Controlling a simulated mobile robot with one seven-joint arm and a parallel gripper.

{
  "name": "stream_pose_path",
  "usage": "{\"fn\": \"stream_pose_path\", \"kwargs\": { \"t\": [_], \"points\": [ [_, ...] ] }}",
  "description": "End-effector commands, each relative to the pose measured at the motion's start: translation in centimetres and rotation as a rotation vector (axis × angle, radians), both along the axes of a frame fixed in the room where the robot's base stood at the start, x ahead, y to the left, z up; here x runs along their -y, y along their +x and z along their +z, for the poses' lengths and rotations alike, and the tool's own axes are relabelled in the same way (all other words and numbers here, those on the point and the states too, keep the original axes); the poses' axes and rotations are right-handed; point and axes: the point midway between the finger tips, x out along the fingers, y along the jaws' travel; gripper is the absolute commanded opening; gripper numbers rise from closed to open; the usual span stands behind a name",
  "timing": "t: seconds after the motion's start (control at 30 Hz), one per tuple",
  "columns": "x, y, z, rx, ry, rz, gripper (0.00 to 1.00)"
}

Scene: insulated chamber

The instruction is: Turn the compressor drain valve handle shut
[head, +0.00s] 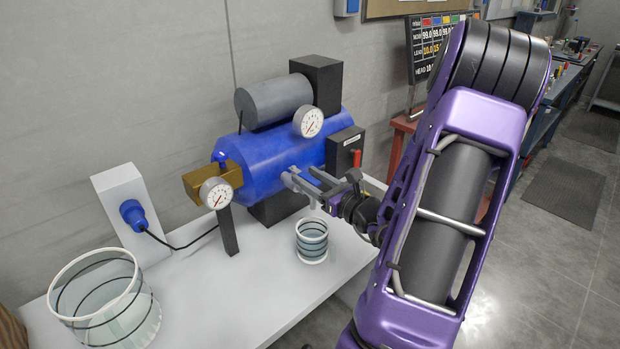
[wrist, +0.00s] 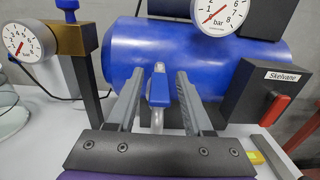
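The compressor is a blue tank (head: 262,150) on a white bench, with a grey cylinder on top. A small valve with a blue handle (wrist: 159,88) on a grey stem stands in front of the tank in the wrist view; I take it as the drain valve. My gripper (wrist: 161,78) is open, with one finger on each side of the blue handle and a gap on both sides. In the head view my gripper (head: 303,175) reaches the tank's front from the right and largely hides the valve.
A black box labelled Skelvane (wrist: 262,92) with a red lever (wrist: 275,110) is close right of my gripper. A brass block with a gauge (head: 216,193) stands left. A small glass jar (head: 312,243) stands below my gripper; a larger one (head: 105,300) is front left.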

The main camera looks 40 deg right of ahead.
Motion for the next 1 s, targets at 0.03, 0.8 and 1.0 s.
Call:
{"fn": "stream_pose_path", "kwargs": {
  "t": [0.03,0.8,1.0],
  "points": [
    [0.0,-0.02,0.0,0.0,0.0,0.0,0.4],
    [0.01,-0.05,0.0,0.0,0.0,0.0,0.0],
    [0.01,-0.06,-0.01,-0.001,0.0,0.0,0.0]
  ]
}}
